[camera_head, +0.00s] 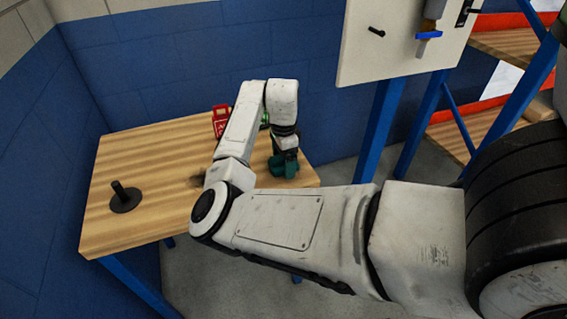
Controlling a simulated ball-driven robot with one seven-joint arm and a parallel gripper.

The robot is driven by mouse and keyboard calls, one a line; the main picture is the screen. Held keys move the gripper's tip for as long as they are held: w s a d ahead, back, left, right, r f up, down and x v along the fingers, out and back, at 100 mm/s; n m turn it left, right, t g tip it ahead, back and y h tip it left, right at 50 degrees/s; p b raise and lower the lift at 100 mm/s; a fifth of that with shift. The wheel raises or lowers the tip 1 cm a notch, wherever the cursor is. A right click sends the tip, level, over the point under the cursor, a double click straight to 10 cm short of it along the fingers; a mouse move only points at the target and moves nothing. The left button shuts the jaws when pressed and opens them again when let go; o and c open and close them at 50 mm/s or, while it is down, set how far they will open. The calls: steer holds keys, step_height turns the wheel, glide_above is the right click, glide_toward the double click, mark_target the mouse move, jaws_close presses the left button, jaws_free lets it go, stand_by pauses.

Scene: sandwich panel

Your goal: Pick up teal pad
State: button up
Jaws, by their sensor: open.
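The teal pad (287,170) shows as a small dark teal shape at the right part of the wooden table. My gripper (284,152) points down right over it, at the end of my arm. The gripper is open. The fingers are small and dark, and I cannot tell whether they are around the pad or just above it. Part of the pad is hidden by my wrist.
The wooden table (130,170) holds a black post on a round base (124,198) at left and a red item (220,121) behind my arm. Blue walls stand behind. A white panel (390,50) and shelves (480,125) are at right.

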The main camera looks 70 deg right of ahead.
steer(key=shift+c, duration=0.4)
steer(key=c, duration=1.1)
steer(key=shift+r, duration=0.2)
steer(key=shift+r, duration=0.25)
step_height(320, 180, up, 2)
steer(key=shift+r, duration=0.1)
steer(key=s+a+r, duration=0.1)
steer(key=s+r, duration=0.2)
steer(key=s, duration=0.1)
steer(key=s+a+r+p, duration=0.1)
steer(key=s+a+r, duration=0.1)
steer(key=s, duration=0.3)
steer(key=s+a+r+p, duration=0.1)
steer(key=s+r, duration=0.3)
steer(key=r, duration=0.1)
steer(key=shift+s+a, duration=0.15)
steer(key=shift+a, duration=0.15)
